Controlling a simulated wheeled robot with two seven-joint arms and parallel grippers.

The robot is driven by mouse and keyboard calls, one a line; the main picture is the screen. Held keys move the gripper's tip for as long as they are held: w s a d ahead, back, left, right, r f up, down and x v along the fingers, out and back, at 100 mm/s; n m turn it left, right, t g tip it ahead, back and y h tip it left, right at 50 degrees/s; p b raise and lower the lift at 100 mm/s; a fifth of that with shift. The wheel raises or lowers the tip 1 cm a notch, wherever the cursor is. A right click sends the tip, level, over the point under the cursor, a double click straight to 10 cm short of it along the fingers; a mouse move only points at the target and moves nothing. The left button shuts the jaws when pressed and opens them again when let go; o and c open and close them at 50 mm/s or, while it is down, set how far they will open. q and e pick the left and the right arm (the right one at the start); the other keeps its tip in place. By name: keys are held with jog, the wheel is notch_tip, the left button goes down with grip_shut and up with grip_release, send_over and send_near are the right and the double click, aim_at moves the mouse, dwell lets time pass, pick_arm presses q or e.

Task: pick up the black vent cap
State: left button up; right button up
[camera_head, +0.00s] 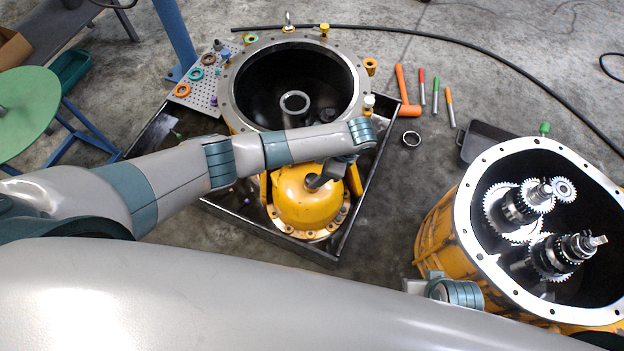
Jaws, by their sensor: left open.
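My left gripper (318,181) is over the yellow domed part (303,203) at the front of the open round housing. It points down and left from my left wrist, and its jaws are open. Its fingertips look small and dark against the yellow, and I cannot tell whether they touch anything. I cannot make out the black vent cap for certain; it may be hidden by the gripper or be one of the dark shapes there. My right wrist shows at the lower right, but its fingers are hidden.
The housing (238,84) stands in a dark tray (339,243). A perforated board (203,95) with rings is at its left. A yellow gear case (437,235) stands at right.

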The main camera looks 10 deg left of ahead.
aim_at(312, 178)
pick_arm(q)
jog(key=shift+f, duration=0.3)
jog(key=b+x, duration=0.1)
jog(key=x, duration=0.2)
jog(key=shift+w+f, duration=0.1)
jog(key=shift+f, duration=0.35)
jog(key=shift+a+f, duration=0.15)
jog(key=shift+f, duration=0.2)
pick_arm(e)
jog(key=shift+s+a+r+t, duration=0.15)
jog(key=shift+a+r, duration=0.1)
jog(key=shift+r, duration=0.15)
jog(key=shift+w+a+r+t, duration=0.15)
jog(key=shift+a+r, duration=0.1)
jog(key=shift+r, duration=0.15)
pick_arm(q)
jog(key=c, duration=1.2)
pick_arm(e)
jog(key=shift+d, duration=0.2)
